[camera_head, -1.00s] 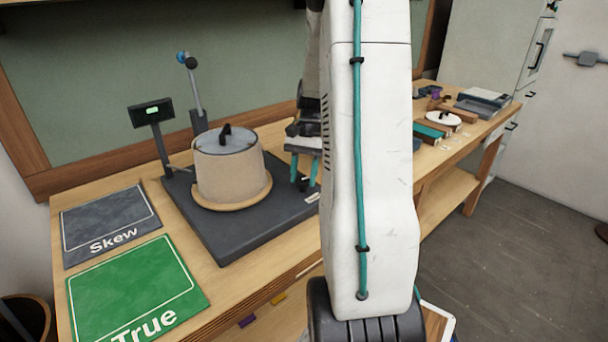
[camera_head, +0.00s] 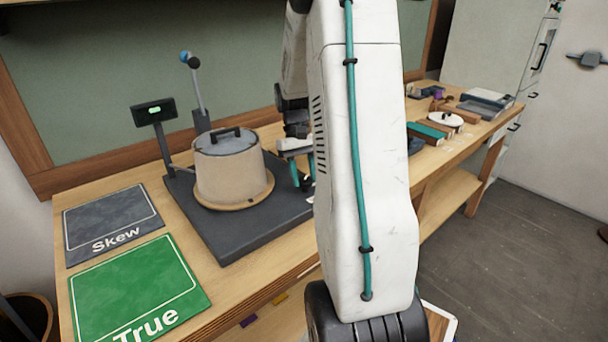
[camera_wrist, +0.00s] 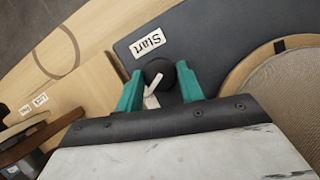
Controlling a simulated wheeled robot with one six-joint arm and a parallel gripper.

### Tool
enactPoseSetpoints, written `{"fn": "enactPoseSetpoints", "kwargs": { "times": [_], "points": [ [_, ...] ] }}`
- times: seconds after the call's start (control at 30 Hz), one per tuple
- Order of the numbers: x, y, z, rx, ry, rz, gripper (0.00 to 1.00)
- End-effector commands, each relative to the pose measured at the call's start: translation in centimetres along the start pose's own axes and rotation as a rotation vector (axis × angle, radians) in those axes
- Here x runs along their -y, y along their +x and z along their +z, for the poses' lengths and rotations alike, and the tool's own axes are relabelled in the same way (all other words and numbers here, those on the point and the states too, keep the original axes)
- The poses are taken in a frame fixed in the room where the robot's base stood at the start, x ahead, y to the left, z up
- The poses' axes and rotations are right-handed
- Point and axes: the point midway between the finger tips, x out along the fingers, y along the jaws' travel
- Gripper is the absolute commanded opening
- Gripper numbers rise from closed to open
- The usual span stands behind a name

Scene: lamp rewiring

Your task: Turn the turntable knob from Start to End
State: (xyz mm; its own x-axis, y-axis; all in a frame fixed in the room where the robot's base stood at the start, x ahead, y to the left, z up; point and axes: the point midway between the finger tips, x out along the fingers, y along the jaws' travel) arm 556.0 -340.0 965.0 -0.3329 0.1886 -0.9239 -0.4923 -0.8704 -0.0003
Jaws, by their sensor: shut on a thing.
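The knob (camera_wrist: 158,73) is dark and round with a white pointer, and sits on the turntable's dark base (camera_head: 238,238) near the white Start label (camera_wrist: 147,42). In the head view my gripper (camera_head: 301,174) is at the base's right edge, partly behind my arm. A beige drum shade (camera_head: 228,180) with a grey lid and black handle stands on the wooden round plate (camera_head: 262,196). I see no End label.
A small display (camera_head: 153,112) and a blue-tipped lever (camera_head: 193,80) stand behind the turntable. A grey Skew mat (camera_head: 110,222) and a green True mat (camera_head: 135,290) lie at left. Several parts and a white disc (camera_head: 446,119) lie at the bench's far right.

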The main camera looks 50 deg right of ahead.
Motion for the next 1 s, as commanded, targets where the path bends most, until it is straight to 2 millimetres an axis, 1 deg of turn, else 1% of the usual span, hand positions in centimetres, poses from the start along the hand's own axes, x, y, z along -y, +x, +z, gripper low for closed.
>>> {"fn": "enactPoseSetpoints", "kwargs": {
  "times": [0.57,0.6,0.67,0.9,1.0],
  "points": [
    [0.03,0.05,0.03,0.001,-0.031,0.013,0.15],
    [0.03,0.05,0.03,0.001,-0.031,0.013,0.43],
    [0.03,0.04,0.03,0.001,-0.031,0.012,0.59],
    [0.02,0.02,0.02,0.001,-0.030,0.012,0.59],
    [0.01,-0.34,-0.02,-0.001,-0.030,0.013,0.59]
  ]
}}
